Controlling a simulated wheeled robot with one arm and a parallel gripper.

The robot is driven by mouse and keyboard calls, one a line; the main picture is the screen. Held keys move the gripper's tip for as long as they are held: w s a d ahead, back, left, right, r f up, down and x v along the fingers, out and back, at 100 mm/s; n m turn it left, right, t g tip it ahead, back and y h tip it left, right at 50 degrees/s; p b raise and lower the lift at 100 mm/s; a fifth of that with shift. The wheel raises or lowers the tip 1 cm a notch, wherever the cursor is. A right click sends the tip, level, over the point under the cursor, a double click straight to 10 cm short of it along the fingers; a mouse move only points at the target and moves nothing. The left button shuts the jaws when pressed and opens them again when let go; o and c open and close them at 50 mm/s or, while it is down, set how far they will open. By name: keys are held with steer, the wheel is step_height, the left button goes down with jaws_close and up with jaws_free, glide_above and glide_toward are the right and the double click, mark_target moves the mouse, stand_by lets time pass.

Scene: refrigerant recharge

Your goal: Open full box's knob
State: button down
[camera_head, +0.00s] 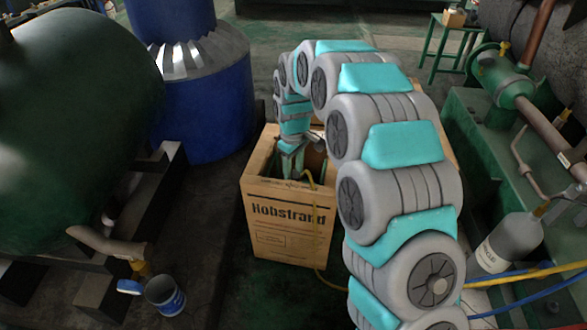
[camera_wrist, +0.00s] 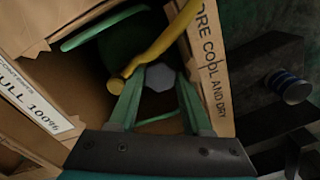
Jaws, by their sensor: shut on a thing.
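The full box (camera_head: 288,243) is an open-topped cardboard carton marked "Hobstrand". In the wrist view its flap (camera_wrist: 32,98) reads "FULL 100%". A green cylinder stands inside, mostly hidden. Its grey hexagonal knob (camera_wrist: 160,77) shows between my finger tips. My gripper (camera_wrist: 158,92) points down into the box and is shut on the knob; in the head view my gripper (camera_head: 291,165) is at the box opening. A yellow hose (camera_wrist: 165,42) ends in a fitting beside the knob, close to my left finger.
The yellow hose runs over the box's front edge to the floor. A blue drum (camera_head: 205,110) and a large green tank (camera_head: 70,130) stand to the left. A small bucket (camera_head: 165,295) is at the front left. A grey bottle (camera_head: 510,243) stands at the right.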

steer(key=n+p, duration=0.1)
steer(key=n, duration=0.3)
steer(key=shift+n, duration=0.4)
stand_by(0.4)
steer(key=shift+c, duration=1.7)
jaws_free()
